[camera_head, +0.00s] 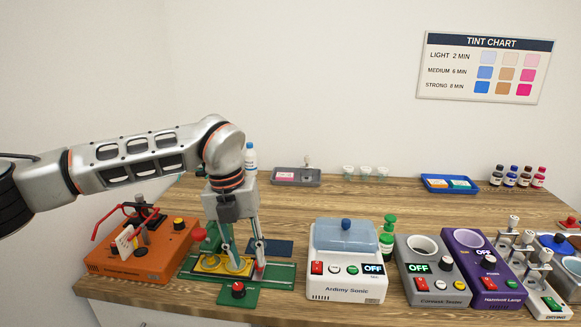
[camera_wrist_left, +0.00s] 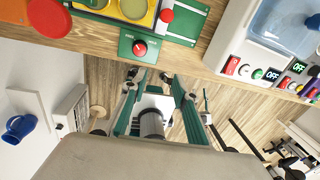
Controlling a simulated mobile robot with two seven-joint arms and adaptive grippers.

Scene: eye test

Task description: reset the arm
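My left arm comes in from the left, bends at a silver elbow and points down. My left gripper (camera_head: 248,267) hangs over a green station with a yellow tray (camera_head: 212,265). Its two fingers are spread apart, with nothing seen between them. One finger overlaps the tray in the head view; I cannot tell whether it touches. In the left wrist view the gripper (camera_wrist_left: 151,78) shows with its two fingers apart. The station's red knob (camera_wrist_left: 140,48) and the yellow tray (camera_wrist_left: 112,8) lie beyond the tips. My right gripper is not in view.
An orange device (camera_head: 150,262) stands left of the gripper. The white Ardimy Sonic box (camera_head: 346,270), a grey device (camera_head: 430,285) and a purple device (camera_head: 487,268) stand to the right. A blue tray (camera_head: 449,190) and small bottles (camera_head: 525,177) stand behind.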

